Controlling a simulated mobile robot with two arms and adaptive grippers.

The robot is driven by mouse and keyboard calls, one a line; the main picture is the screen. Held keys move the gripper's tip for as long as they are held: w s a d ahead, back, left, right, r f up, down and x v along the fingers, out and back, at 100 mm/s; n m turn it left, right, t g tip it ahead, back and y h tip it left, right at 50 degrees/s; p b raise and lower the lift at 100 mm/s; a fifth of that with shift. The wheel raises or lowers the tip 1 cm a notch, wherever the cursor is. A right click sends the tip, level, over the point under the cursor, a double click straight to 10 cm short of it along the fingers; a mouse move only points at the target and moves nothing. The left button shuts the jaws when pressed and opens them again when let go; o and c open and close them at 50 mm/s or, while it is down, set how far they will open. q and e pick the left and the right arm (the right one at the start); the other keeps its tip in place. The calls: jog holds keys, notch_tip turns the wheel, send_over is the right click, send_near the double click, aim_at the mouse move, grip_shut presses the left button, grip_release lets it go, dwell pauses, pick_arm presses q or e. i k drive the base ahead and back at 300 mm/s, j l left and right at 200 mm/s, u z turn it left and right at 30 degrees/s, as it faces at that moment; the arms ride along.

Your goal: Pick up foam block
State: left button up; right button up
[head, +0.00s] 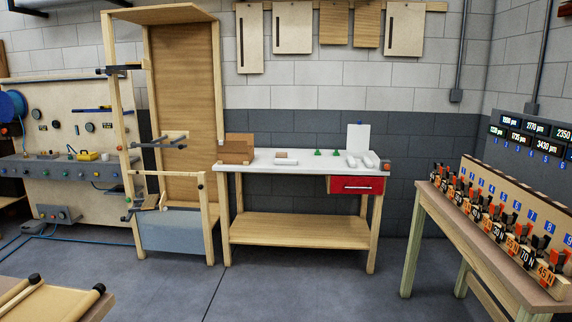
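A workbench with a white top (307,168) stands against the back wall. A small pale block (286,162) lies near the left of its top, with a small brown piece (281,155) on or just behind it. I cannot tell which of these, if either, is the foam block. Two white rounded pieces (361,162) lie near the right end, and two small green objects (327,152) lie in the middle. Neither of my grippers is in view.
A brown box or set of panels (237,149) stands at the bench's left end, beside a tall wooden frame (184,100). A red drawer (357,186) hangs under the right end. A clamp table (483,228) stands at the right. The middle floor is clear.

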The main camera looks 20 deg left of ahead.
aim_at(277, 161)
jog(key=u, duration=0.1)
jog(key=i+j+u, duration=0.1)
jog(key=i+u, duration=0.35)
jog(key=i, duration=2.9)
